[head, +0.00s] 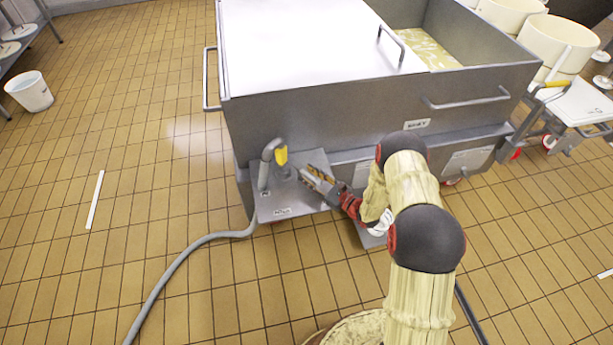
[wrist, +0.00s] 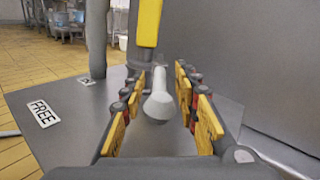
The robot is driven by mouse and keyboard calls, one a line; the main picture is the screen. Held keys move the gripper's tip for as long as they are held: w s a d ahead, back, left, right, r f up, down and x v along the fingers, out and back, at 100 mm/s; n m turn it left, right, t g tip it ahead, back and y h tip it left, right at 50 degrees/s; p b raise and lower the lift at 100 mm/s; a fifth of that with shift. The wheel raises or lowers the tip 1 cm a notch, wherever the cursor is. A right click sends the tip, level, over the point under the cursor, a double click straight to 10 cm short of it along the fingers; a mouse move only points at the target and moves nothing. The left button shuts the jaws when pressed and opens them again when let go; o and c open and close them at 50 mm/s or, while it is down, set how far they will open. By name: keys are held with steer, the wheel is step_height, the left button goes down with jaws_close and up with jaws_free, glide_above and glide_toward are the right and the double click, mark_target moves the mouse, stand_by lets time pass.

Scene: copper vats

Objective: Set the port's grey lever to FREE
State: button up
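The grey lever (wrist: 158,100), pale with a rounded end, stands in the middle of the wrist view, pointing toward the camera. My gripper (wrist: 160,92) is open, with its yellow-padded fingers on either side of the lever and a visible gap on both sides. The FREE label (wrist: 43,113) lies on the grey plate (wrist: 75,145), left of the lever. In the head view, my gripper (head: 309,177) reaches in from the right over the port's plate (head: 266,206) at the vat's lower front. The lever is too small to make out clearly there.
A yellow handle (wrist: 147,22) on a grey pipe stands just beyond the lever; it also shows in the head view (head: 281,156). A grey hose (head: 190,247) runs across the tiled floor. The vat wall (wrist: 255,60) is close on the right.

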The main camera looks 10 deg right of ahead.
steer(key=shift+w+a, duration=0.45)
steer(key=shift+w, duration=0.1)
steer(key=c, duration=0.3)
steer(key=c, duration=0.4)
jaws_close()
